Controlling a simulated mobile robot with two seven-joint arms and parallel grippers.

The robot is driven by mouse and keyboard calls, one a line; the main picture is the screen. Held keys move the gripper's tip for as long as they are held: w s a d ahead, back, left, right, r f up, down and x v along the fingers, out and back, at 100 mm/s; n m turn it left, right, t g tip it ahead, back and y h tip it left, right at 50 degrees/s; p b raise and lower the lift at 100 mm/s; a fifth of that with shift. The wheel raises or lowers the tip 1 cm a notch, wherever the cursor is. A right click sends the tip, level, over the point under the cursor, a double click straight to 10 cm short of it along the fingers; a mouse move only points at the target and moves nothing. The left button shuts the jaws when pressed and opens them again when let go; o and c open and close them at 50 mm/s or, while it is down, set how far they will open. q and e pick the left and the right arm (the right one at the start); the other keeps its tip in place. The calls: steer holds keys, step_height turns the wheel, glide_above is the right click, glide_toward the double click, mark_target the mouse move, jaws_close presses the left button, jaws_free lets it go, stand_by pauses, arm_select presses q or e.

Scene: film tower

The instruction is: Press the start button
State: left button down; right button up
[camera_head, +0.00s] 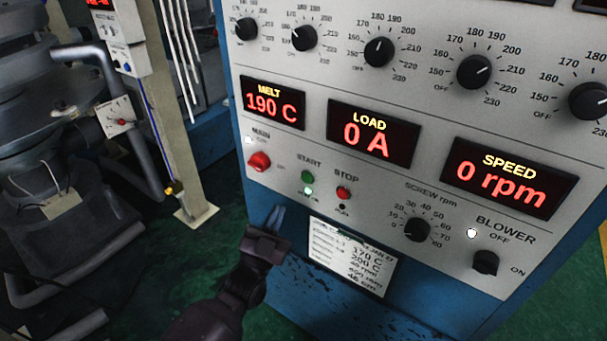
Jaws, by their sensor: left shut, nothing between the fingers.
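The green start button (307,177) is on the grey control panel (300,110), under the word START. A lamp (308,191) just below it glows pale green. The red stop button (343,192) is to its right. My left gripper (276,214) is shut and empty. Its fingertips point up toward the panel, below and left of the start button and apart from it in the picture. I cannot tell how far they are from the panel. My right gripper is not in view.
A red main switch (259,161) is left of the start button. A screw speed knob (417,229) and a blower switch (486,262) are to the right. A paper card (350,257) is mounted below. Machinery (40,150) and a post (165,110) stand at left.

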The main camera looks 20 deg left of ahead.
mark_target(307, 178)
arm_select(q)
steer(key=shift+s+a+r+m+t, duration=0.25)
steer(key=shift+s+r+m+t, duration=0.25)
steer(key=shift+s+r+t, duration=0.2)
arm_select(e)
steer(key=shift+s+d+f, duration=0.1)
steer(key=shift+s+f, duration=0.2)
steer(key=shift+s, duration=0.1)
arm_select(q)
steer(key=shift+w, duration=0.1)
steer(key=w+d+b, duration=0.3)
steer(key=w, duration=0.5)
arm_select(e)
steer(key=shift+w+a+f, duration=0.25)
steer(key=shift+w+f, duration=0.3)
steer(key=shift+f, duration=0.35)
arm_select(q)
steer(key=shift+w, duration=0.1)
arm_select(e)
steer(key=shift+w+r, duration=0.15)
